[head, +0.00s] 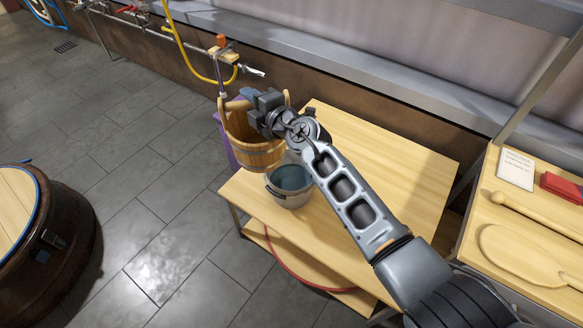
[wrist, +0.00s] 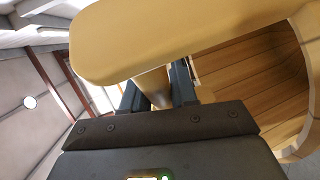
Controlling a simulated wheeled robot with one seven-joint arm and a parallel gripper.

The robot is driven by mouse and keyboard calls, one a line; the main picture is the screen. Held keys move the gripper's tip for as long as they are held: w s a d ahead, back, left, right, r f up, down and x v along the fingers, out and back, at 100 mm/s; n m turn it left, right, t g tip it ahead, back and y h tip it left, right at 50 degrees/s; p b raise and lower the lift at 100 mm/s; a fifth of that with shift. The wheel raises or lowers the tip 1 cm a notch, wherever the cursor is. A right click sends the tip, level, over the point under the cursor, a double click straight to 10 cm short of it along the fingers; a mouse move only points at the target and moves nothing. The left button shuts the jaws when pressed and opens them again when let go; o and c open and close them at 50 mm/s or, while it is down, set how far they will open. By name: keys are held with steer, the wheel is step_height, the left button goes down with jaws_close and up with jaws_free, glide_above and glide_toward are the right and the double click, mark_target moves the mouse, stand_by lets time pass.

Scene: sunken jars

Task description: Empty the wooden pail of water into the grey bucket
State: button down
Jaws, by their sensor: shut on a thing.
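The wooden pail (head: 262,155) hangs from my gripper (head: 262,104), beyond and left of the grey bucket in the head view. It looks roughly upright. My gripper is shut on its wooden handle; the jaws close around a round bar (wrist: 152,82) in the wrist view. That view also shows part of the plank inner wall of the pail (wrist: 255,72); no water is visible in that part. The grey bucket (head: 291,200) stands upright near the left edge of the wooden table, with bluish water inside. The pail's lower side overlaps its rim in the picture; I cannot tell whether they touch.
The wooden table (head: 390,150) has a clear top right of the bucket. A purple container (head: 229,150) is partly hidden behind the pail. A yellow hose (head: 186,52) and tap are on the wall side. A barrel (head: 65,245) stands left; a paddle (head: 525,252) lies right.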

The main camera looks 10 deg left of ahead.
steer(key=shift+r, duration=0.15)
step_height(320, 180, up, 2)
steer(key=p, duration=0.5)
